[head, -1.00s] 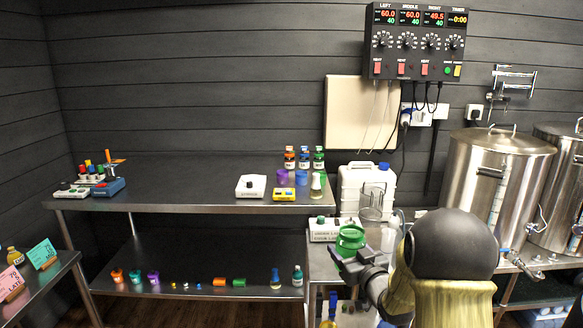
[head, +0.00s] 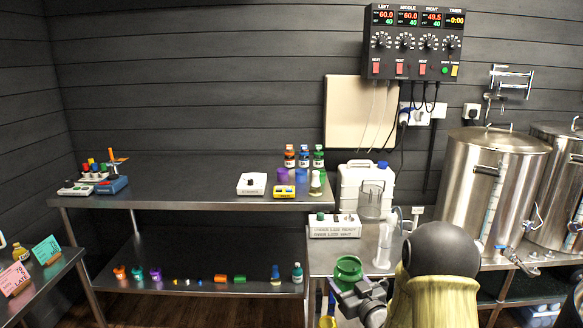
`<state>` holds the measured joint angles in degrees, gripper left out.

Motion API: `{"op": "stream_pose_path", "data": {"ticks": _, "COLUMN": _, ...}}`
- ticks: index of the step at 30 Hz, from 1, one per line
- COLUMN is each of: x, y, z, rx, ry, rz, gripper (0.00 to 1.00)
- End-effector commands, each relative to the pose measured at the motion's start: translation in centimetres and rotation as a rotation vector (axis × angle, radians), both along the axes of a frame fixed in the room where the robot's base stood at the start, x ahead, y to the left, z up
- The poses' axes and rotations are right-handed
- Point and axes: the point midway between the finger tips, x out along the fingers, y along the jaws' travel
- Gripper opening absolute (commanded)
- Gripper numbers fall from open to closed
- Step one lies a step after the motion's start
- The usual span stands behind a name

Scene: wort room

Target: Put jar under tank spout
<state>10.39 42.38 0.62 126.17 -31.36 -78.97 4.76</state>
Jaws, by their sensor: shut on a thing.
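A green jar (head: 348,267) is held in front of the steel bench at the middle right of the head view. My gripper (head: 350,285) is shut on it from below right, and the fingertips are partly hidden. The left steel tank (head: 488,185) stands on the bench to the right. Its spout with a valve (head: 504,250) sticks out low at the front. The jar is well left of this spout and apart from it. A second steel tank (head: 562,180) stands at the right edge.
A white box with a label (head: 335,227), a white canister (head: 355,180) and a clear cylinder (head: 383,250) stand on the bench. The steel shelf unit (head: 200,195) on the left holds small bottles and devices. A control panel (head: 416,45) hangs on the wall.

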Motion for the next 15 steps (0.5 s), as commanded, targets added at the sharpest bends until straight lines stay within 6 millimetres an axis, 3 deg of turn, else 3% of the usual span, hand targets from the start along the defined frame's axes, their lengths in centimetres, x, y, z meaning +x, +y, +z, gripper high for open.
{"op": "stream_pose_path", "data": {"ticks": 6, "x": -2.7, "y": -0.3, "z": -6.3, "rx": 0.006, "ry": 0.009, "rz": -0.007, "gripper": 0.39}}
{"op": "stream_pose_path", "data": {"ticks": 15, "x": -6.6, "y": -0.4, "z": -11.8, "rx": 0.023, "ry": -0.003, "rz": -0.046, "gripper": 0.39}}
